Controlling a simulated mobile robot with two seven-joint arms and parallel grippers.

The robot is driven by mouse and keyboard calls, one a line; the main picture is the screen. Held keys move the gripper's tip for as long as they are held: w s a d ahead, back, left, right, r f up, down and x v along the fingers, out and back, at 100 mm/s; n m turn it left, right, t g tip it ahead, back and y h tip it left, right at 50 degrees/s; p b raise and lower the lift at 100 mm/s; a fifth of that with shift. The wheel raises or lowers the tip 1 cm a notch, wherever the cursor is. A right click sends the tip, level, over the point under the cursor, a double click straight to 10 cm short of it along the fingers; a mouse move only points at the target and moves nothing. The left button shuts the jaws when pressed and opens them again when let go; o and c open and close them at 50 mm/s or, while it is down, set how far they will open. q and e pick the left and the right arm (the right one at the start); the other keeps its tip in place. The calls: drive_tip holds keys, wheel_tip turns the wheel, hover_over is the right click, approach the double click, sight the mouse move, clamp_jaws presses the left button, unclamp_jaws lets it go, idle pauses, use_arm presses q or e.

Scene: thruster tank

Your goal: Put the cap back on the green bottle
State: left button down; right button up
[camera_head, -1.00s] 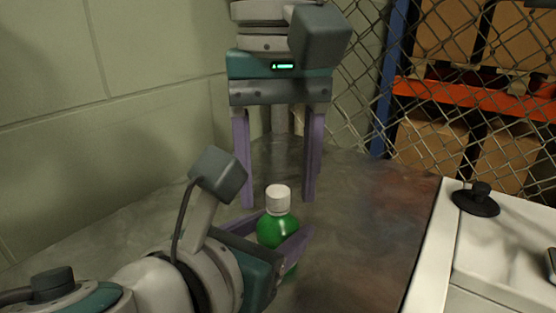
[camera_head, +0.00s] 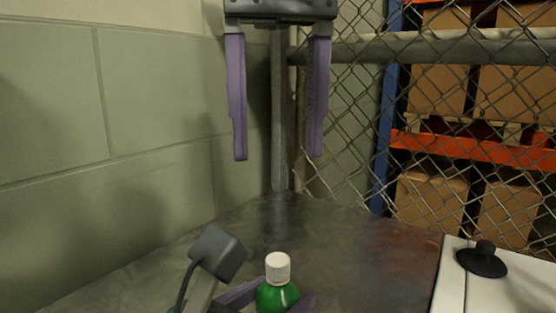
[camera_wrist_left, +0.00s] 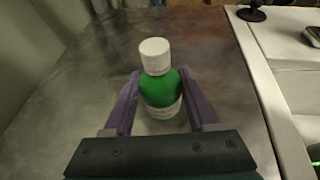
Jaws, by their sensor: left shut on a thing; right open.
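The green bottle (camera_head: 277,297) stands upright at the bottom of the head view, with the white cap (camera_head: 278,266) on its top. In the left wrist view the bottle (camera_wrist_left: 161,92) has a pale label low down, and the white cap (camera_wrist_left: 154,56) sits on its neck; I cannot tell how tightly. My left gripper (camera_wrist_left: 160,108) is shut on the bottle's body, one purple finger on each side. My right gripper (camera_head: 278,156) is open and empty, pointing down, well above the bottle and apart from it.
The grey metal table top (camera_head: 345,255) is clear around the bottle. A white unit (camera_head: 515,292) with a black knob (camera_head: 482,260) stands at the right. A block wall (camera_head: 150,90) is at the left. A wire fence (camera_head: 345,95) stands behind, with shelved boxes beyond.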

use_arm(q)
drive_tip(key=shift+c, duration=0.6)
unclamp_jaws()
drive_tip(key=shift+s+a+r, duration=0.2)
drive_tip(key=shift+s, duration=0.15)
drive_tip(key=p+v, duration=0.2)
drive_tip(key=v, duration=0.7)
drive_tip(key=shift+p, duration=0.3)
